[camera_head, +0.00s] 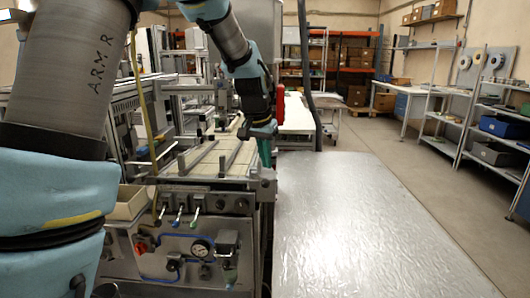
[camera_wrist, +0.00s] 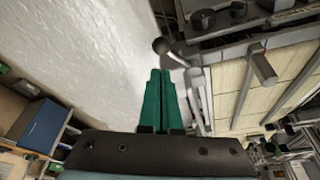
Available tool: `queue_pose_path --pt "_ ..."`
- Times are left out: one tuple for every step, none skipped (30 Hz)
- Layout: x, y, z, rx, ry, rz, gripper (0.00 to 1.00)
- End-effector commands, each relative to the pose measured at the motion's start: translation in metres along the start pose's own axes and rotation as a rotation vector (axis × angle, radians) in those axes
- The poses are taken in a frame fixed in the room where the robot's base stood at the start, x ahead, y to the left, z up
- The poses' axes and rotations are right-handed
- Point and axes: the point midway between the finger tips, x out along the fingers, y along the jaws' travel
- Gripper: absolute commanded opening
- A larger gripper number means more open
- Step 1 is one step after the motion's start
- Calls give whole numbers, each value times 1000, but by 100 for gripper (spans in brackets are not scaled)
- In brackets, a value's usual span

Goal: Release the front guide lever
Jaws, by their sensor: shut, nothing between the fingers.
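My gripper (camera_wrist: 160,74) has green fingers pressed together with nothing between them. In the wrist view a lever with a dark ball knob (camera_wrist: 161,45) lies just beyond the fingertips, at the machine's edge; its pale metal arm runs right from the knob. A gap seems to show between tips and knob, but contact is hard to judge. I take this to be the front guide lever. In the head view my gripper (camera_head: 265,153) points down beside the machine's right front corner (camera_head: 262,180); the lever cannot be made out clearly there.
A wide silvery surface (camera_head: 365,225) right of the machine is clear. Shelves (camera_head: 495,120) stand at the far right.

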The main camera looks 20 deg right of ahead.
Motion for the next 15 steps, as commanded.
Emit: queue_pose_path --pt "9 0 1 0 -6 1 0" --pt "14 0 1 0 -6 1 0" --pt "21 0 0 0 -5 1 0" --pt "26 0 0 0 -5 1 0" --pt "31 0 0 0 -4 1 0" --pt "37 0 1 0 -5 1 0" --pt "41 0 0 0 -3 0 0" --pt "44 0 0 0 -3 0 0" --pt "48 0 0 0 -3 0 0" --pt "51 0 0 0 -2 0 0" --pt "54 0 0 0 -1 0 0" --pt "56 0 0 0 -1 0 0" --pt "58 0 0 0 -1 0 0" --pt "58 0 0 0 -1 0 0" --pt "59 0 0 0 -1 0 0"
